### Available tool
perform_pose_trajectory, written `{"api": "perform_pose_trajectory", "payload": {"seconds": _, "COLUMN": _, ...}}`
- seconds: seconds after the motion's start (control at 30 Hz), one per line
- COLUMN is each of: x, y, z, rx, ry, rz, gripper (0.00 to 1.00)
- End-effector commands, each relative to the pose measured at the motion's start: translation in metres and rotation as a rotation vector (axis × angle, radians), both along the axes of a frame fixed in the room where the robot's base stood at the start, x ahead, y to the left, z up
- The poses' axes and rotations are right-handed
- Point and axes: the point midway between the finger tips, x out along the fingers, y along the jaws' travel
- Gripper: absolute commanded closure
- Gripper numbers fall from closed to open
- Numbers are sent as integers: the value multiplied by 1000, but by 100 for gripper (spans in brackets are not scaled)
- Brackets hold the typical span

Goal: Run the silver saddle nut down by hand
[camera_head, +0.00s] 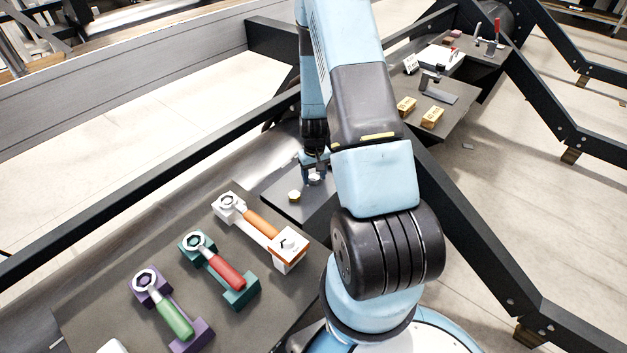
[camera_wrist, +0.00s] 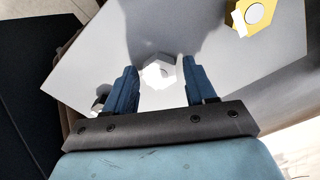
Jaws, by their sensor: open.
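The silver saddle nut (camera_wrist: 158,72) shows as a bright, pale hexagonal shape on a grey plate (camera_wrist: 230,75) in the wrist view. My gripper (camera_wrist: 156,75) is open, with one blue finger on each side of the nut and a visible gap to the left finger. The right fingertip is very near the nut; I cannot tell whether they touch. In the head view my gripper (camera_head: 314,176) points down over the plate, and a small pale part (camera_head: 314,177) shows between its fingers. A yellow nut (camera_wrist: 254,13) sits on the same plate; it also shows in the head view (camera_head: 294,196).
An orange-handled wrench (camera_head: 262,222), a red-handled wrench (camera_head: 225,272) and a green-handled wrench (camera_head: 172,318) lie in holders on the dark bench near the plate. Yellow blocks (camera_head: 432,117) and a small stand (camera_head: 437,90) are farther back. Black frame beams (camera_head: 490,262) run along the side.

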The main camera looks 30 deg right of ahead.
Motion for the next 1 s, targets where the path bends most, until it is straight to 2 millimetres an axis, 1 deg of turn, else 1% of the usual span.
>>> {"api": "perform_pose_trajectory", "payload": {"seconds": 0.07, "x": 0, "y": -1, "z": 0, "rx": 0, "ry": 0, "rz": 87, "gripper": 45}}
{"api": "perform_pose_trajectory", "payload": {"seconds": 0.5, "x": 0, "y": 0, "z": 0, "rx": 1, "ry": 0, "rz": 793, "gripper": 45}}
{"api": "perform_pose_trajectory", "payload": {"seconds": 0.63, "x": 0, "y": 0, "z": 0, "rx": 2, "ry": 0, "rz": 952, "gripper": 45}}
{"api": "perform_pose_trajectory", "payload": {"seconds": 0.87, "x": 0, "y": 0, "z": 0, "rx": 2, "ry": 0, "rz": 1091, "gripper": 45}}
{"api": "perform_pose_trajectory", "payload": {"seconds": 1.0, "x": 0, "y": 0, "z": 0, "rx": 2, "ry": 0, "rz": 1313, "gripper": 45}}
